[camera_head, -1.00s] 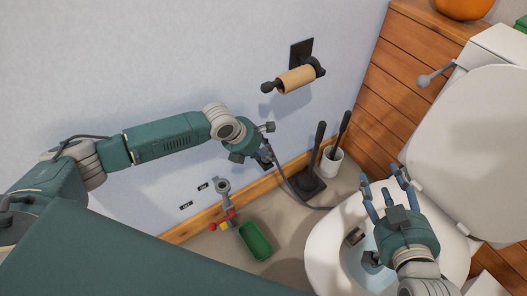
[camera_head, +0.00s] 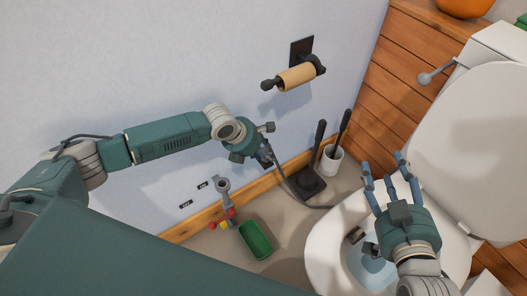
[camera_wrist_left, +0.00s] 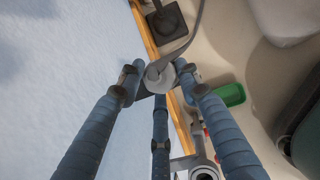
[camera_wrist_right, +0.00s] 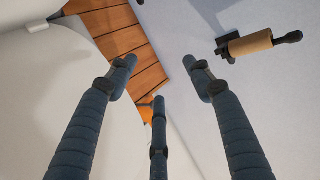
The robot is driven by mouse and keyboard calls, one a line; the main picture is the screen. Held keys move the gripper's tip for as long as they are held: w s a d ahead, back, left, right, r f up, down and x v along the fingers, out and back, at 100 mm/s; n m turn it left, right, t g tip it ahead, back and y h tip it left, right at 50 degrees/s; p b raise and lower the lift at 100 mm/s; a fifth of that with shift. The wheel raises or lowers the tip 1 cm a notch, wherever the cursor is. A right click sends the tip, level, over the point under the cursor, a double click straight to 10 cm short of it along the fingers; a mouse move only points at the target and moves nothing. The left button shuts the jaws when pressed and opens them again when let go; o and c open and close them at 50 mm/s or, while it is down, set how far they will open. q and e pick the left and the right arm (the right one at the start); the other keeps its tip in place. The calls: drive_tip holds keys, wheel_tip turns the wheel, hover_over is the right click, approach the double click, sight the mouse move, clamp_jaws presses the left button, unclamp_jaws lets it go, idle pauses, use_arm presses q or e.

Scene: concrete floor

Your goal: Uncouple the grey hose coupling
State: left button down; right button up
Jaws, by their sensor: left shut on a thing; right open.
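The grey hose coupling (camera_wrist_left: 160,78) is in the left wrist view, with the grey hose (camera_wrist_left: 190,40) running up from it. My left gripper (camera_head: 264,154) is beside the wall, and its blue fingers are shut around the coupling. In the head view the coupling is mostly hidden by this gripper, and the hose (camera_head: 286,183) curves down from it to the floor. My right gripper (camera_head: 386,172) is open and empty above the toilet bowl. The right wrist view shows nothing between its spread fingers.
A grey pipe fitting (camera_head: 224,189) with red and yellow parts stands low by the wall, near a green tray (camera_head: 256,240). A black plunger (camera_head: 311,183) and a white brush holder (camera_head: 331,160) stand behind. The toilet bowl (camera_head: 322,250) fills the right side.

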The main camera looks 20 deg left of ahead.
use_arm(q)
drive_tip(key=shift+f, duration=0.1)
use_arm(e)
drive_tip(key=shift+w+a+r, duration=0.1)
drive_tip(key=shift+r, duration=0.15)
use_arm(q)
drive_tip(key=shift+f, duration=0.1)
use_arm(e)
drive_tip(key=shift+r+t, duration=0.3)
drive_tip(key=shift+w+a+r, duration=0.1)
drive_tip(key=shift+r, duration=0.05)
use_arm(q)
drive_tip(key=c, duration=1.1)
unclamp_jaws()
drive_tip(key=v, duration=1.2)
drive_tip(key=shift+d, duration=0.1)
